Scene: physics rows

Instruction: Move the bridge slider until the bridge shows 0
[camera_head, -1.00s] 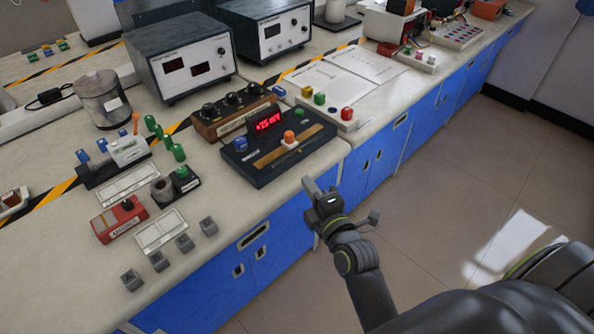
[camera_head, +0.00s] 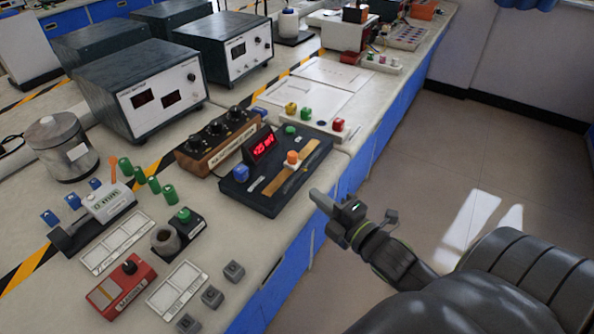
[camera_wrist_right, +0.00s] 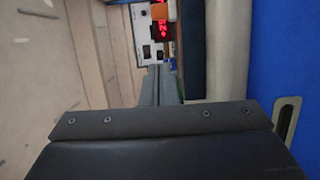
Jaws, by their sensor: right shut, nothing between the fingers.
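The bridge (camera_head: 240,193) is a dark board on the bench with a red lit display (camera_head: 263,147) that seems to read about +25 mV. Its slider has an orange knob (camera_head: 292,157) on a white carriage, sitting on a wooden strip (camera_head: 312,155) towards its right part. My right gripper (camera_head: 318,196) is shut and empty, in front of the bench edge and apart from the bridge. In the right wrist view its shut fingers (camera_wrist_right: 160,85) point towards the display, with the orange knob (camera_wrist_right: 159,11) near the top. My left gripper is not in view.
A wooden box with black dials (camera_head: 216,143) stands behind the bridge. A button strip (camera_head: 322,130) lies right of it. A red device (camera_head: 122,285) and small grey cubes (camera_head: 212,296) lie in the left foreground. The floor at right is clear.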

